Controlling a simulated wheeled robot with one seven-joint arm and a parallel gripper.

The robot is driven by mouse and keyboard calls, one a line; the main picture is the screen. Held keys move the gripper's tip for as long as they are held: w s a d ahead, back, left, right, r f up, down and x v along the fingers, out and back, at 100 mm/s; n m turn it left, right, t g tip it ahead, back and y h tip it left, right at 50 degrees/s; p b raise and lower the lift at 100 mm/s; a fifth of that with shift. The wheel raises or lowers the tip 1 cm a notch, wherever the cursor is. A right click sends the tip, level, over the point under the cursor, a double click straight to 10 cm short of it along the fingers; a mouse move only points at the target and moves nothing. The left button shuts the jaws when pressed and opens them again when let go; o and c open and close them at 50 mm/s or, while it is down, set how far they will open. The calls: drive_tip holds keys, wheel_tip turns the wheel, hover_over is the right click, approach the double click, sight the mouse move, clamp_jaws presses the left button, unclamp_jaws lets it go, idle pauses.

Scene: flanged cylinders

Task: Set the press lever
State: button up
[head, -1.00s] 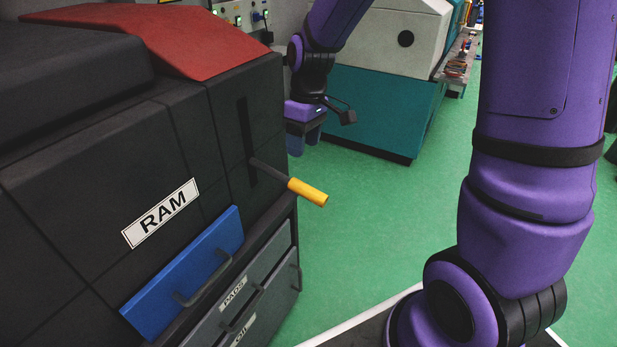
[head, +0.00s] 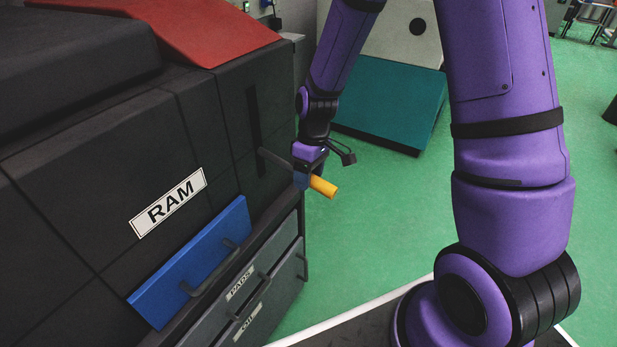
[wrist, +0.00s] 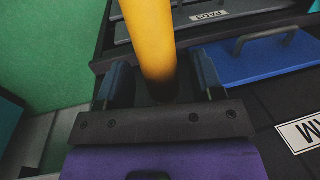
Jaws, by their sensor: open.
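The press lever is a dark rod with a yellow grip (head: 323,187). It sticks out of a vertical slot (head: 254,130) in the dark machine labelled RAM. My gripper (head: 311,180) is at the lever, by the inner end of the yellow grip. In the wrist view the yellow grip (wrist: 150,40) runs between the two open fingers of my gripper (wrist: 163,78), with a gap seen on each side. The dark rod behind the grip is mostly hidden in the wrist view.
A blue panel with a handle (head: 190,265) stands out below the RAM label (head: 168,203). Grey drawers (head: 262,290) lie under it. A red sloped cover (head: 190,35) tops the machine. A teal cabinet (head: 390,105) stands behind; green floor (head: 370,220) is open to the right.

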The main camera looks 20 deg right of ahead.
drive_tip(key=shift+s+f, duration=0.1)
drive_tip(key=shift+f, duration=0.35)
drive_tip(key=shift+a, duration=0.1)
clamp_jaws()
wheel_tip(320, 180, up, 11)
drive_tip(key=g+h, duration=0.2)
drive_tip(key=g, duration=0.1)
wheel_tip(320, 180, up, 9)
drive_tip(key=w+a+g+h, duration=0.1)
drive_tip(key=w+g+h, duration=0.1)
drive_tip(key=shift+w+a+m+g, duration=0.15)
drive_tip(key=shift+a+m+g, duration=0.1)
drive_tip(key=shift+m+g, duration=0.05)
unclamp_jaws()
